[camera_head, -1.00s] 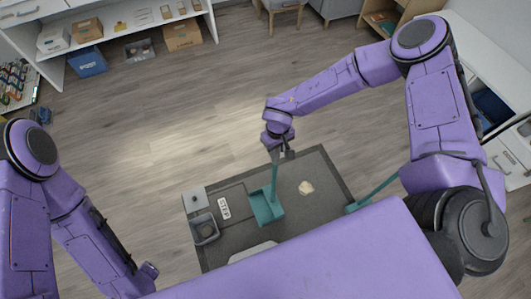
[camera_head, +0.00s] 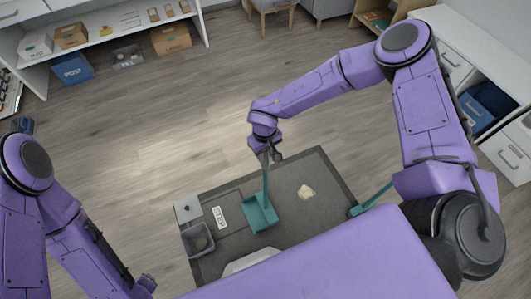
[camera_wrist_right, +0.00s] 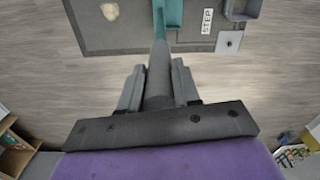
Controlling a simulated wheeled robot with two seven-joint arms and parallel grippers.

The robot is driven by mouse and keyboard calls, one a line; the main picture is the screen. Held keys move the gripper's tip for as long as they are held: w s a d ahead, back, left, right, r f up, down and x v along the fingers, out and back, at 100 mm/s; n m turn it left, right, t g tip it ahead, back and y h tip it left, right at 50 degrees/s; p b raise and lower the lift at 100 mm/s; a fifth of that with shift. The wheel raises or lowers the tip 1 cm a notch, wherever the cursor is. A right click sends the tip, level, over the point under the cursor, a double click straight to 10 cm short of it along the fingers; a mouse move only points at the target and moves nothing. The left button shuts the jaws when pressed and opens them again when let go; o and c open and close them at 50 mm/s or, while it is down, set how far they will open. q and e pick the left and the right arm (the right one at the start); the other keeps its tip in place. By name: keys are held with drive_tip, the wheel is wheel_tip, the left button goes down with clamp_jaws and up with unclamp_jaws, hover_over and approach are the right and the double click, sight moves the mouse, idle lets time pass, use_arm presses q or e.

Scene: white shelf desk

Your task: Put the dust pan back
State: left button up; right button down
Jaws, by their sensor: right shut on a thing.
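The teal dust pan (camera_head: 260,213) is over the dark grey mat, its long handle upright. It also shows at the top of the right wrist view (camera_wrist_right: 173,12). I cannot tell whether it touches the mat. My right gripper (camera_head: 268,155) is shut on the upper part of the handle, which runs between the fingers in the right wrist view (camera_wrist_right: 158,85). My left gripper (camera_head: 147,284) is low at the left, away from the pan; its jaws are too small to read.
The mat (camera_head: 325,170) holds a beige pile (camera_head: 306,191), a STEP label (camera_head: 220,217), a grey bin (camera_head: 198,240) and a light grey block (camera_head: 187,208). A second teal tool (camera_head: 372,200) is partly hidden by my body. Open wood floor (camera_head: 150,130) lies beyond.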

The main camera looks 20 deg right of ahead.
drive_tip(key=c, duration=0.8)
unclamp_jaws()
drive_tip(key=shift+f, duration=0.15)
wheel_tip(320, 180, up, 12)
drive_tip(key=shift+w+r, duration=0.15)
drive_tip(key=shift+r, duration=0.05)
